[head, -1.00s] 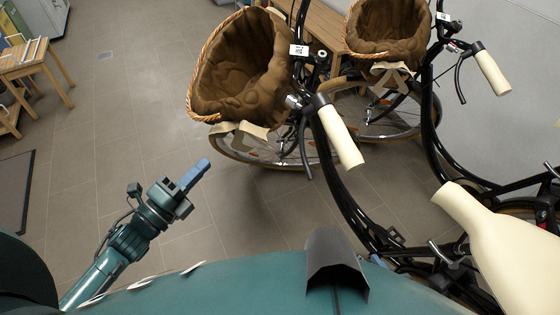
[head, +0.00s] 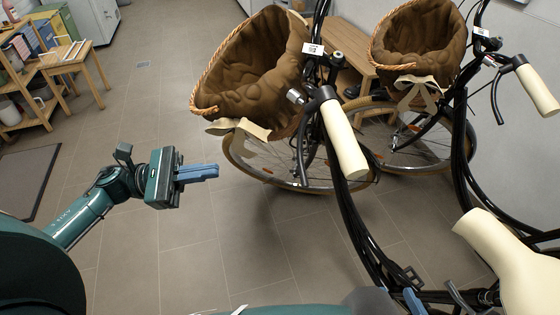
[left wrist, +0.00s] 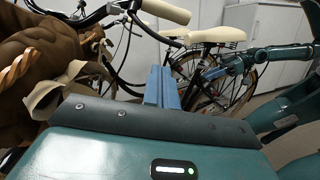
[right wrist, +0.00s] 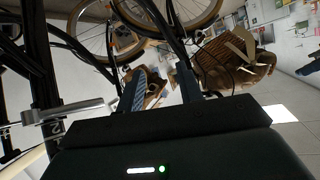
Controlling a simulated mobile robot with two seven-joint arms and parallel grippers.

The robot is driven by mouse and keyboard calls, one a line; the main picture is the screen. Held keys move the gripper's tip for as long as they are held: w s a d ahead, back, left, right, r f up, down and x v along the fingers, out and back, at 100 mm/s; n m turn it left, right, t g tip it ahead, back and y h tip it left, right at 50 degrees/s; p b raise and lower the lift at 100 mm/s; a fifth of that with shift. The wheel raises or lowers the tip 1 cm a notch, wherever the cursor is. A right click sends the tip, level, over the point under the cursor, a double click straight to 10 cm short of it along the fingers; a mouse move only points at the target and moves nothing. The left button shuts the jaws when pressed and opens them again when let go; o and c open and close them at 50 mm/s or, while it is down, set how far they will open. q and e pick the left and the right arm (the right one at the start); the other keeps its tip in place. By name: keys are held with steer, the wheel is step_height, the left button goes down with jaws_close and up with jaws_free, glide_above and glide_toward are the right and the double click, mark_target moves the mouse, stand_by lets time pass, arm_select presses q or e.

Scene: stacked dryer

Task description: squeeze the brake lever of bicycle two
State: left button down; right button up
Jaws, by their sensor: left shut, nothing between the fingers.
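The nearer bicycle has a cream grip (head: 345,145) and a black brake lever (head: 302,155) hanging beside it. The farther bicycle, at the right, has a cream grip (head: 538,90) and a black brake lever (head: 495,100). Both carry small tags too small to read, so I cannot tell which is bicycle two. My left gripper (head: 215,172) is shut and empty, left of the nearer lever and apart from it, fingers pointing right. In the left wrist view its fingers (left wrist: 161,80) are together. My right gripper (right wrist: 158,85) is open among bicycle parts; only a blue fingertip shows in the head view.
Brown-lined wicker baskets (head: 255,75) hang before both handlebars. A cream saddle (head: 510,255) stands at the lower right. A wooden bench (head: 350,65) is behind the bicycles. Wooden shelving (head: 40,80) stands at the far left. The tiled floor around my left gripper is clear.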

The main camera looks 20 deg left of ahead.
arm_select(q)
steer(key=p+x, duration=0.3)
steer(key=x, duration=1.1)
steer(key=shift+p, duration=0.35)
arm_select(e)
steer(key=shift+w+a+f+g, duration=0.15)
steer(key=shift+w+a+g, duration=0.15)
steer(key=shift+a+g, duration=0.3)
arm_select(q)
steer(key=shift+w, duration=0.1)
